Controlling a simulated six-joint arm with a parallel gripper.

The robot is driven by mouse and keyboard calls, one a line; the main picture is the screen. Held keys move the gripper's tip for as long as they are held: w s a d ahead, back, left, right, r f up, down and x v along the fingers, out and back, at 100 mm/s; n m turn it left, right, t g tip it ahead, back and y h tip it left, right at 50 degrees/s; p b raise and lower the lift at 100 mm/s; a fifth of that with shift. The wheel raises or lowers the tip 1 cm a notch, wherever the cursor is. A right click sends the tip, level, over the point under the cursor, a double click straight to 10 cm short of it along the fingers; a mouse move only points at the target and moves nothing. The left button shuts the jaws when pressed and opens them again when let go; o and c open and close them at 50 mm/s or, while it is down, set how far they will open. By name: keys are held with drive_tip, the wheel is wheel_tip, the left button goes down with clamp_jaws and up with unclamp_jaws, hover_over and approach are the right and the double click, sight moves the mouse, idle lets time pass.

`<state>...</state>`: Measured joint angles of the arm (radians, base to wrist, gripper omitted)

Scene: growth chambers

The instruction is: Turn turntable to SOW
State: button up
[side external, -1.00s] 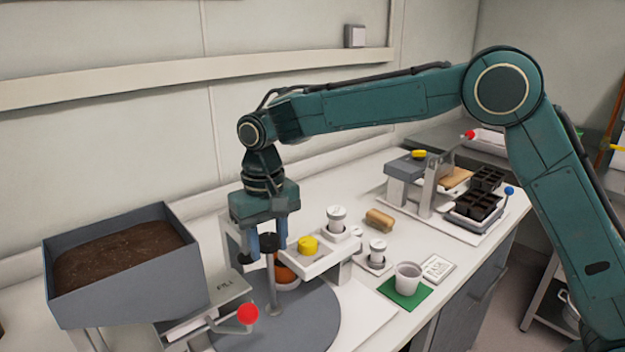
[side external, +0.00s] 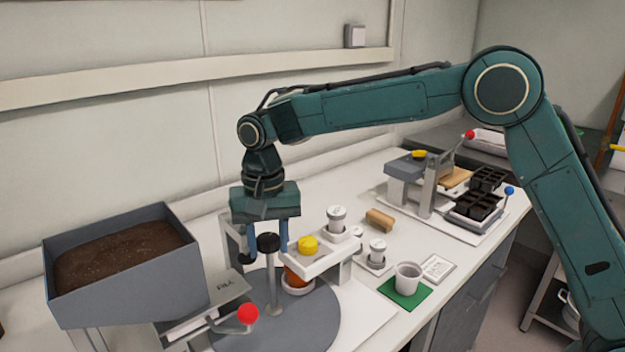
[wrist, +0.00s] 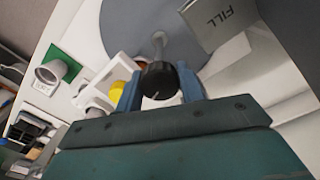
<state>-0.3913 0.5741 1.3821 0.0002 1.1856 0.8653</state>
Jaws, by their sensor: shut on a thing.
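The turntable (side external: 310,325) is a round grey disc with an upright post and a black knob (side external: 268,243) on top. It also shows in the wrist view (wrist: 118,22). My gripper (side external: 268,247) points down from above, its blue fingers on either side of the knob. The wrist view shows the knob (wrist: 157,86) between the two fingers, and my gripper is shut on it. An orange-brown pot or its contents (side external: 297,277) stands on the disc behind the post, partly hidden by the post and the white stand. No SOW label is readable.
A FILL-marked plate (side external: 226,284) and a lever with a red ball (side external: 247,314) are left of the post, below a soil hopper (side external: 128,280). A white stand with a yellow knob (side external: 308,245) is close on the right. A cup (side external: 407,277) sits on a green mat.

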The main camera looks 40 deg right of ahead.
drive_tip(key=m, duration=0.3)
drive_tip(key=shift+m, duration=0.3)
drive_tip(key=o, duration=0.6)
drive_tip(key=shift+r, duration=0.1)
drive_tip(key=shift+r, duration=3.4)
